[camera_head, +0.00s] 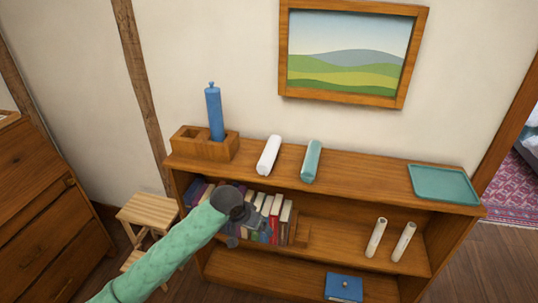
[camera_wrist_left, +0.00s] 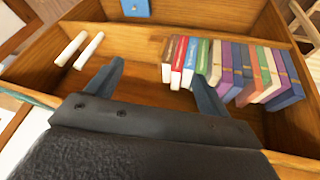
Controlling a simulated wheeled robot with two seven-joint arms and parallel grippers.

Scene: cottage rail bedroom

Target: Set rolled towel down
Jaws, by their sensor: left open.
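Two rolls that look like rolled towels lie apart on the shelf unit's top board (camera_head: 370,178): a white roll (camera_head: 269,155) and a teal roll (camera_head: 311,161). I cannot tell which one the task names. My left gripper (camera_head: 240,228) is below the top board, in front of the books on the middle shelf. In the left wrist view its two fingers (camera_wrist_left: 157,72) are spread with nothing between them, so it is open and empty. The fingers point toward the shelf, near the red and white books. My right gripper is not in view.
A wooden holder (camera_head: 188,142) with a blue cylinder (camera_head: 214,112) stands left on the top board; a teal tray (camera_head: 443,184) lies right. Books (camera_head: 285,215) and two white cylinders (camera_head: 376,238) share the middle shelf. A blue box (camera_head: 343,288) is below. A stool (camera_head: 148,211) stands left.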

